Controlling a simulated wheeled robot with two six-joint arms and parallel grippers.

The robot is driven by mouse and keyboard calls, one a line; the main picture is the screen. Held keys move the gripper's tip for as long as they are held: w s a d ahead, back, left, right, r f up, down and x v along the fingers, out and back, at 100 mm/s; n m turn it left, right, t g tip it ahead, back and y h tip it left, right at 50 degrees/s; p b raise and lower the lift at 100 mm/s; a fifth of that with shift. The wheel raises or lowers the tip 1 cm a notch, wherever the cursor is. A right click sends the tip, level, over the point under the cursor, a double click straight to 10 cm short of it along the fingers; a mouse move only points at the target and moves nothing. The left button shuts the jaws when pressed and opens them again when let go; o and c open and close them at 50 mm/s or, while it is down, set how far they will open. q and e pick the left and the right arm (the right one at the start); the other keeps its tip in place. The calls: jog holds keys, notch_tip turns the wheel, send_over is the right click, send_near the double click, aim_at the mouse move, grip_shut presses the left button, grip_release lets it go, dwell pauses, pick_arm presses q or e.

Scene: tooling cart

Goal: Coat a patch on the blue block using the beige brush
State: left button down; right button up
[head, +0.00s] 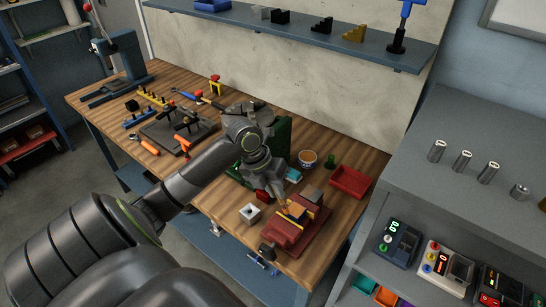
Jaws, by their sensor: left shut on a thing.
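My left gripper (277,194) is over the front right of the wooden bench, pointing down and shut on a thin thing mostly hidden by its fingers, which I take to be the beige brush. The brush's bristles cannot be made out. A small light-blue block (293,175) lies just behind and to the right of the gripper, partly covered by it. A red vise (293,236) with yellow jaw strips and a tan-orange piece (297,211) stands just right of the fingertips; contact cannot be told. My right gripper is not in view.
A white-and-brown pot (307,158), a green knob-like piece (309,181) and a red tray (351,181) stand behind the vise. A green machine (282,137) stands behind my wrist. Tools crowd the bench's left.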

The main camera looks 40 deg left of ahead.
pick_arm(q)
jog(key=shift+w+f, duration=0.1)
jog(key=shift+w, duration=0.45)
jog(key=w+b, duration=0.2)
jog(key=w, duration=0.2)
jog(key=shift+w+a, duration=0.15)
notch_tip(320, 180, up, 6)
jog(key=p, duration=0.4)
jog(key=shift+r, duration=0.2)
notch_tip(320, 180, up, 3)
jog(key=shift+f+p, duration=0.1)
jog(key=shift+p, duration=1.1)
